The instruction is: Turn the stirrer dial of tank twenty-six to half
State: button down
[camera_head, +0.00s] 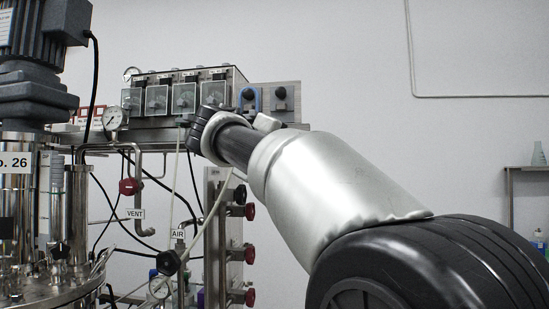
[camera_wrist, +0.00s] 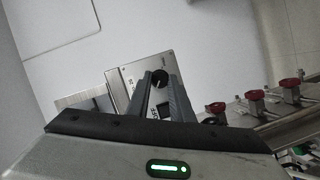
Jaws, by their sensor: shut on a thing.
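The tank (camera_head: 15,215) labelled "No. 26" stands at the left in the head view, with a dark stirrer motor (camera_head: 40,40) above it. In the wrist view a round black dial (camera_wrist: 159,78) sits on a light panel (camera_wrist: 128,74) with lettering partly hidden by a finger. My gripper (camera_wrist: 160,76) has a finger on either side of the dial and is shut on it. The dial's pointer is too small to read. In the head view my wrist hides the fingers and the dial.
A row of several clear-covered boxes (camera_head: 183,97) stands on the shelf (camera_head: 150,135) by a pressure gauge (camera_head: 112,118). A grey plate (camera_head: 297,90) carries two fittings. Red valve knobs (camera_head: 249,212) line a post below.

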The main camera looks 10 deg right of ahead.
jog(key=m+y, duration=0.1)
jog(key=m, duration=0.1)
jog(key=m+y, duration=0.1)
jog(key=m, duration=0.2)
jog(key=m+y, duration=0.2)
jog(key=shift+s+d+r+m, duration=0.1)
jog(key=shift+d+r+m, duration=0.15)
jog(key=shift+m, duration=0.15)
dwell(0.4)
jog(key=c, duration=1.6)
grip_release()
jog(key=shift+o, duration=0.2)
jog(key=p+v, duration=0.1)
jog(key=v, duration=1.6)
jog(key=shift+r+p, duration=0.35)
jog(key=shift+s+f, duration=0.1)
jog(key=shift+f, duration=0.05)
